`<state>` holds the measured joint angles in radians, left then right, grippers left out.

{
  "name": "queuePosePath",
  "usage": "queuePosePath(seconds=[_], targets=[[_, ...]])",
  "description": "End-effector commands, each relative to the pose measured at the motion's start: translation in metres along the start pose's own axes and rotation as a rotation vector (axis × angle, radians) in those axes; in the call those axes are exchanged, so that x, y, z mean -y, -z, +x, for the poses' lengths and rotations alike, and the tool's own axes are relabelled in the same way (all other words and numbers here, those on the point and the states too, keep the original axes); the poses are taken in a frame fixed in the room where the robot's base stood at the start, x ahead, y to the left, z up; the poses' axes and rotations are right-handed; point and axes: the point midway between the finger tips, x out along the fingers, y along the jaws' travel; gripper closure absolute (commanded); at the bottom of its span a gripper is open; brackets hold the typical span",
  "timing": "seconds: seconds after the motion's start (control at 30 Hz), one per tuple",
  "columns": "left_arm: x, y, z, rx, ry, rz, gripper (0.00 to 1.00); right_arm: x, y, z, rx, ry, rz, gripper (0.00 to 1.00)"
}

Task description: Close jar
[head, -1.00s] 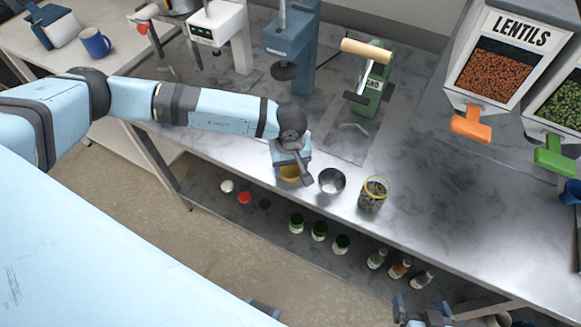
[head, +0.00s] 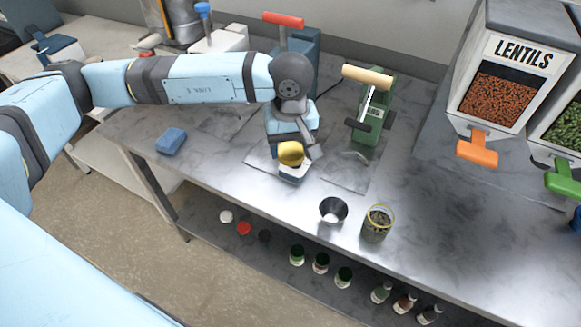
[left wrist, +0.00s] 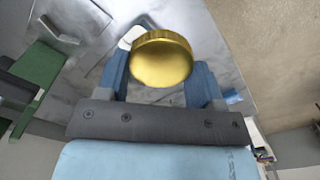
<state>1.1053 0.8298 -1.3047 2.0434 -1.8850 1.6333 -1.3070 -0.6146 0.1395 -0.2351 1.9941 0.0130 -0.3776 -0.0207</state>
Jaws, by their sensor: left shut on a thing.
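My left gripper (head: 294,148) is shut on a gold round lid (head: 291,153). In the left wrist view, the lid (left wrist: 161,58) sits between the two blue fingers. It is held near the blue press (head: 307,52) with the red handle, over or just in front of its base; I cannot tell whether it touches. A glass jar (head: 376,226) with dark greenish contents and a yellow rim stands upright near the table's front edge, to the right of the gripper and apart from it. My right gripper is not in view.
A metal funnel or cup (head: 333,209) stands just left of the jar. A green press (head: 374,112) with a wooden handle is behind them. A lentils dispenser (head: 508,90) is at the right. A blue sponge (head: 171,141) lies at the left. Small lidded containers stand on the lower shelf.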

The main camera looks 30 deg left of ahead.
Motion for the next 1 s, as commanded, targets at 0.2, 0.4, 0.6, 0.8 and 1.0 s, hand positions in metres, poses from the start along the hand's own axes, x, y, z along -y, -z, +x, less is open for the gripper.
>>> queuePosePath(seconds=[0.2, 0.4, 0.6, 0.8, 1.0], targets=[[0.0, 0.0, -0.022, -0.001, -0.001, 0.0, 0.61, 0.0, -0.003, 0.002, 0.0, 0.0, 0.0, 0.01], [0.0, 0.0, -0.025, 0.0, 0.001, 0.0, 0.61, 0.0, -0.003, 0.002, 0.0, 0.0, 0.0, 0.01], [0.0, 0.0, -0.025, 0.0, 0.001, 0.0, 0.61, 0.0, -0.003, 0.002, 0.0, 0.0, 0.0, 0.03], [0.004, 0.002, -0.009, 0.003, 0.002, 0.116, 0.61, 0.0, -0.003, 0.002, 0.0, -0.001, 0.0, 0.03], [0.013, 0.005, 0.029, 0.004, 0.001, 0.443, 0.61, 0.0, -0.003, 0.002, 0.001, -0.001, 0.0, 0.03]])
